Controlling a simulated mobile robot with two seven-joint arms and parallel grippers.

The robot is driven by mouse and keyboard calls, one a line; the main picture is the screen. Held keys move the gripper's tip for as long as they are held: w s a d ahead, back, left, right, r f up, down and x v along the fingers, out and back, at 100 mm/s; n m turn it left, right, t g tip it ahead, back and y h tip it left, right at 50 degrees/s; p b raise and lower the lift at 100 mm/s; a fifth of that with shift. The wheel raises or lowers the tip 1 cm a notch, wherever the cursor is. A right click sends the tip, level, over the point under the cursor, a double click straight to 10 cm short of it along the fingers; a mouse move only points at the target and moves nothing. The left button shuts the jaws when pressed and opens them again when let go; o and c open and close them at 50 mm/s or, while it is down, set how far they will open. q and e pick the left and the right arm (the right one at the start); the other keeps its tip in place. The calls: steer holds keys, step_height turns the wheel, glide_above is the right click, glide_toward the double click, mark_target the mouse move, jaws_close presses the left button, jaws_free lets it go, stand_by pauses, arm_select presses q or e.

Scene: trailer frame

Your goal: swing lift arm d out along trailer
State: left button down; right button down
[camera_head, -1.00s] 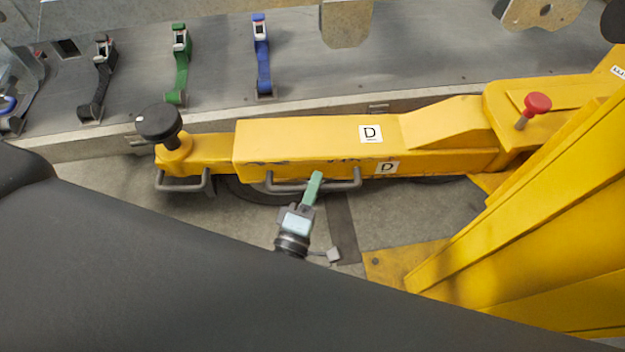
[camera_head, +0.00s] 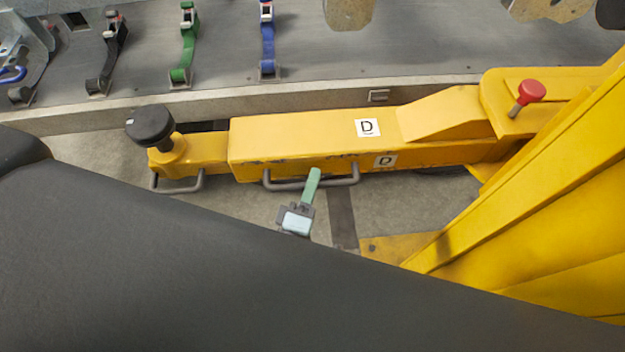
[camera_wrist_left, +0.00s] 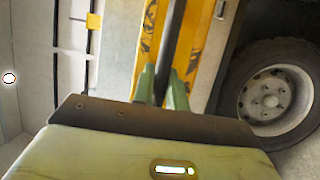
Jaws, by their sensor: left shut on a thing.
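Lift arm D (camera_head: 300,140) is a long yellow beam marked with D labels, lying roughly along the trailer's side edge in the head view. A black round pad (camera_head: 150,125) tops its left end. A grey bar handle (camera_head: 342,182) runs along its near side. My left gripper (camera_head: 313,179) is shut on this handle, with its green fingers at the bar. In the left wrist view, the green fingertips (camera_wrist_left: 163,85) are on either side of the dark bar (camera_wrist_left: 173,45), before the yellow beam (camera_wrist_left: 152,35). My right gripper is not in view.
A red knob (camera_head: 531,91) stands near the arm's right end, beside a large yellow structure (camera_head: 540,210). The trailer deck (camera_head: 350,45) carries black, green and blue straps. A wheel (camera_wrist_left: 270,95) shows in the left wrist view. Floor (camera_head: 400,205) shows below the arm.

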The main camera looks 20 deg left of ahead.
arm_select(q)
steer(key=c, duration=1.4)
jaws_free()
steer(key=s+f, duration=0.1)
steer(key=s, duration=0.6)
steer(key=shift+s+f+b, duration=0.2)
steer(key=shift+s+b, duration=0.15)
steer(key=shift+b, duration=0.1)
